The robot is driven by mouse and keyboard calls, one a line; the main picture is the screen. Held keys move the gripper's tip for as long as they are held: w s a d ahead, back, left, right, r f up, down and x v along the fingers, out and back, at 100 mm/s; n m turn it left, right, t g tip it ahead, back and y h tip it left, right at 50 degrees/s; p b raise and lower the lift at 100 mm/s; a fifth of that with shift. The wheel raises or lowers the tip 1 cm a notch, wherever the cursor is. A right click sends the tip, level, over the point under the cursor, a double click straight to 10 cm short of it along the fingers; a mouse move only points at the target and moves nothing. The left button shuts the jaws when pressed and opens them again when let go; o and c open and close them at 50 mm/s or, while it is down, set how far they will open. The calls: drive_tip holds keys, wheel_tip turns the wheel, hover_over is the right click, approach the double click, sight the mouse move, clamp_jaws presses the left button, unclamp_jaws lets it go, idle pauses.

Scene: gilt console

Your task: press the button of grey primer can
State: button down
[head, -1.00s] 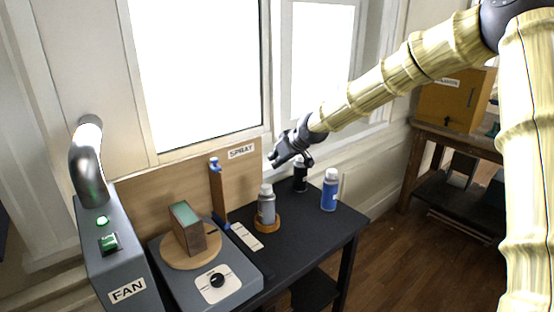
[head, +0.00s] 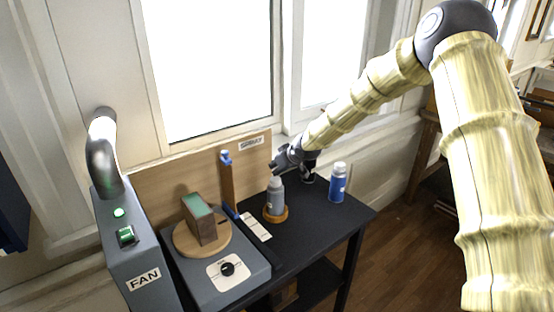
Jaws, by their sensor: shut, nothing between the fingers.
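The grey primer can (head: 276,197) stands upright on a round wooden base (head: 275,214) on the dark table, its narrow top pointing up. My gripper (head: 276,169) is shut and empty, tilted down toward the left. Its tips appear right at or just above the top of the can in the head view. I cannot tell whether they touch it. The can's button is too small to make out and partly behind the fingers.
A wooden post with a blue clip (head: 226,158) rises at left. A turntable (head: 202,240) bears a block; the grey FAN unit (head: 135,250) stands far left.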

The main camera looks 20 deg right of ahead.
drive_tip(key=shift+f, duration=0.45)
drive_tip(key=shift+f, duration=0.1)
